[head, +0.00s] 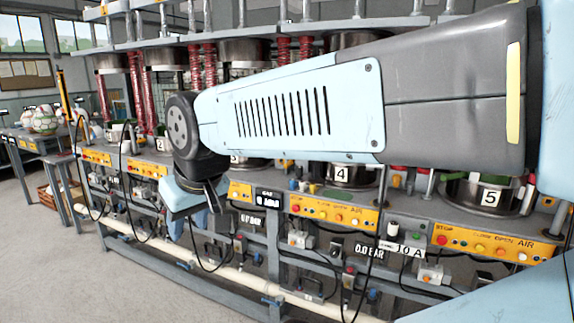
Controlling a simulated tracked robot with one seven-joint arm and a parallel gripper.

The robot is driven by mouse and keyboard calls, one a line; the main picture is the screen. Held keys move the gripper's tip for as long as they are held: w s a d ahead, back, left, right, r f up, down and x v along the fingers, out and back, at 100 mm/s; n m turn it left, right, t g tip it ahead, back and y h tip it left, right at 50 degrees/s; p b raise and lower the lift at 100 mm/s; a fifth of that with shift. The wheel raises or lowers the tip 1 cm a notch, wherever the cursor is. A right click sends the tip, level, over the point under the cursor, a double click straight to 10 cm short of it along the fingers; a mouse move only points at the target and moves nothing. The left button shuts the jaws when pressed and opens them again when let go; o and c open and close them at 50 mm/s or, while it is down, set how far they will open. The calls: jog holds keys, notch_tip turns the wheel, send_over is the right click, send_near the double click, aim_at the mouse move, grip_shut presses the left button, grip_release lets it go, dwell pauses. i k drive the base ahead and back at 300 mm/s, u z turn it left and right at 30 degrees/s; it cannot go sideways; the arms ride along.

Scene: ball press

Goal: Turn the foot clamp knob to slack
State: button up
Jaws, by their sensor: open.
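My gripper (187,226) hangs at the end of my light-blue and grey arm, left of the middle in the head view. Its blue fingers point down and are open, with nothing seen between them. It shows in front of the press bench (262,207), left of the gas panel. I cannot pick out the foot clamp knob for certain. Small blue fittings (271,301) sit along the pale pipe (230,279) low at the bench's front. I cannot tell whether one of them is the knob. My arm hides much of the bench behind it.
Press stations stand in a row, with plates such as number 4 (342,174) and number 5 (490,197). Yellow button panels (335,212) line the bench edge. Black cables and small boxes hang below. Balls (43,119) lie on a table at the far left. The floor at lower left (60,270) is clear.

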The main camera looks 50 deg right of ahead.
aim_at(299, 169)
jog(key=z, duration=0.5)
jog(key=i, duration=1.1)
jog(key=z, duration=0.7)
jog(key=k, duration=0.75)
jog(key=z, duration=0.2)
jog(key=i, duration=0.85)
jog(key=u, duration=0.1)
